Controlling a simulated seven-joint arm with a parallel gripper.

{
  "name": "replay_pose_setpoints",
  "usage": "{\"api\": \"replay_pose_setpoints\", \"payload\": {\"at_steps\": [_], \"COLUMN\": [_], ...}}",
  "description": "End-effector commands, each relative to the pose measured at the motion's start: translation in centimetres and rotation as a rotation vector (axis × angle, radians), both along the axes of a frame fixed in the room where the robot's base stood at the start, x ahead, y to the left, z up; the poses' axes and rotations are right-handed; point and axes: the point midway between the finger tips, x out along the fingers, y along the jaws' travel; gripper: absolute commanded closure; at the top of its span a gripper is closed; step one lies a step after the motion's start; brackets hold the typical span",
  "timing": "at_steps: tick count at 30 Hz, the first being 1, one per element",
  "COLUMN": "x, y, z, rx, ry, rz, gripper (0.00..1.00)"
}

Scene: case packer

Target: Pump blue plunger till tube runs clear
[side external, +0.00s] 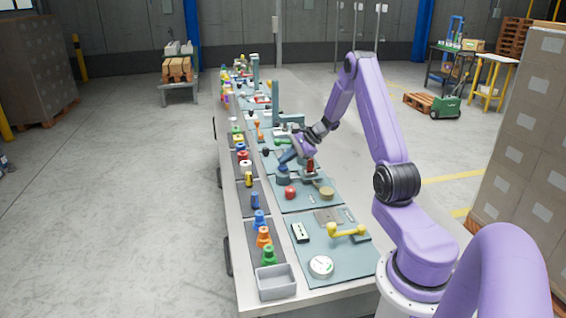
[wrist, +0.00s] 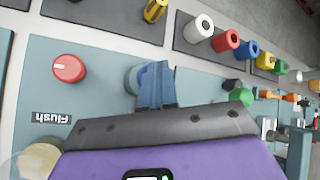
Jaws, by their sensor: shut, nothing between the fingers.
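My gripper (side external: 284,159) is low over the bench, its blue fingers shut with nothing between them. The blue plunger (side external: 282,175) is a round blue piece on a grey-green panel, directly below the fingertips. In the wrist view the plunger (wrist: 131,78) is partly hidden behind my fingers (wrist: 157,66); I cannot tell whether they touch it. A dark red upright cylinder (side external: 310,166), which looks like the tube, stands just right of the plunger in the side view. I cannot make out the tube in the wrist view.
A red knob (side external: 290,192) sits near the plunger, with a "Flush" label (wrist: 51,117) beside it in the wrist view. A tan round knob (side external: 327,193) is close by. Coloured parts line the bench's left edge; a yellow handle (side external: 346,231) and a gauge (side external: 321,266) are nearer.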

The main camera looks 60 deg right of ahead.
Motion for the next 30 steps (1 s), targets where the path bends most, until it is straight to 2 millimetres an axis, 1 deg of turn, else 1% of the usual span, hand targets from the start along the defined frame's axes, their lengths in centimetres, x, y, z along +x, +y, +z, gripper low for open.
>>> {"api": "replay_pose_setpoints", "payload": {"at_steps": [9,17,20,30], "x": [0.0,0.0,0.0,0.0], "y": [0.0,0.0,0.0,0.0], "z": [-0.4,-0.4,-0.1,1.7], "rx": [-0.001,-0.001,-0.001,-0.002], "ry": [0.003,0.003,0.002,0.001], "rz": [-0.001,-0.001,-0.001,-0.001], "gripper": [1.0,1.0,1.0,1.0]}}
